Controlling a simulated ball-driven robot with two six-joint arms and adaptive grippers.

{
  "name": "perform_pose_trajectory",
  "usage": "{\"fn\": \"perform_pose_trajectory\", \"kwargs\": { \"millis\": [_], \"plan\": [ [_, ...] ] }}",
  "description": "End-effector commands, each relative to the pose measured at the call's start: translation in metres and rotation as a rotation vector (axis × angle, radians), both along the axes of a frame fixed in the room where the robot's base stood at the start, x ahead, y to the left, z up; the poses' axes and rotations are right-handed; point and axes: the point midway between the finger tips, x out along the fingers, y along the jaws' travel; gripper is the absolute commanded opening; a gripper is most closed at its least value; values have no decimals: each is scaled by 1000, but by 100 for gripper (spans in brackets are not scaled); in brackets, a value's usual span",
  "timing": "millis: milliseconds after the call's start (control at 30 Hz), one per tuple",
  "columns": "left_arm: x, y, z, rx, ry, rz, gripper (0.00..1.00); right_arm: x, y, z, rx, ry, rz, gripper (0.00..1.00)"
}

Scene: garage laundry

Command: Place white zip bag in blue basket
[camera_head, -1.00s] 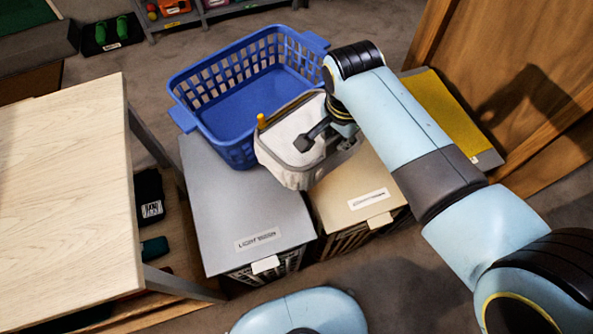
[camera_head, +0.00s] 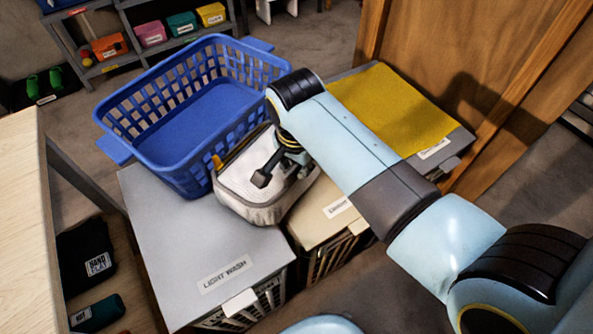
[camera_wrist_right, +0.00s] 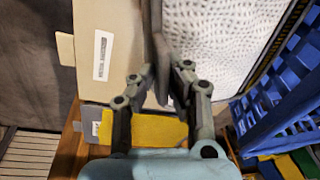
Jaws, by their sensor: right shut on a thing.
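The white zip bag (camera_head: 238,193) is a pale, quilted pouch with a grey rim and a small yellow-orange tab. My right gripper (camera_head: 278,172) is shut on its edge and holds it at the near right corner of the blue basket (camera_head: 165,168), outside the opening as seen here. The blue basket is open-topped with slotted walls and looks empty. In the right wrist view the quilted bag (camera_wrist_right: 220,35) fills the upper right beside the gripper fingers (camera_wrist_right: 162,85), and the basket wall (camera_wrist_right: 275,110) is at the right. My left gripper is not in view.
The basket stands toward the back of the grey "LIGHT WASH" hamper lid (camera_head: 185,225). A beige hamper (camera_head: 318,210) and one with a yellow lid top (camera_head: 385,105) stand to the right. A wooden table (camera_head: 20,220) is at left, a wooden panel (camera_head: 450,60) at right.

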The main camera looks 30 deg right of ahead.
Motion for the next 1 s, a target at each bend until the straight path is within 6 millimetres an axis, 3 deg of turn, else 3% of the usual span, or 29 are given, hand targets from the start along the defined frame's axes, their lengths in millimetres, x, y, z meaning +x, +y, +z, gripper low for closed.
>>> {"fn": "perform_pose_trajectory", "kwargs": {
  "millis": [300, 333, 500, 800, 1000],
  "plan": [
    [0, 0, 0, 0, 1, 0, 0, 1, 0, -1, 0, -1, 0, 0],
    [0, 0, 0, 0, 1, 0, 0, 0, 0, -1, 0, 0, 0, 15],
    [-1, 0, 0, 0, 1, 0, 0, 0, 0, 0, 0, -1, 0, 34],
    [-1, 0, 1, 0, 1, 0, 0, 0, 0, 1, 0, -1, 0, 34],
    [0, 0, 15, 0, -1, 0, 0, -1, 1, 14, 0, -1, 0, 34]
  ]
}}
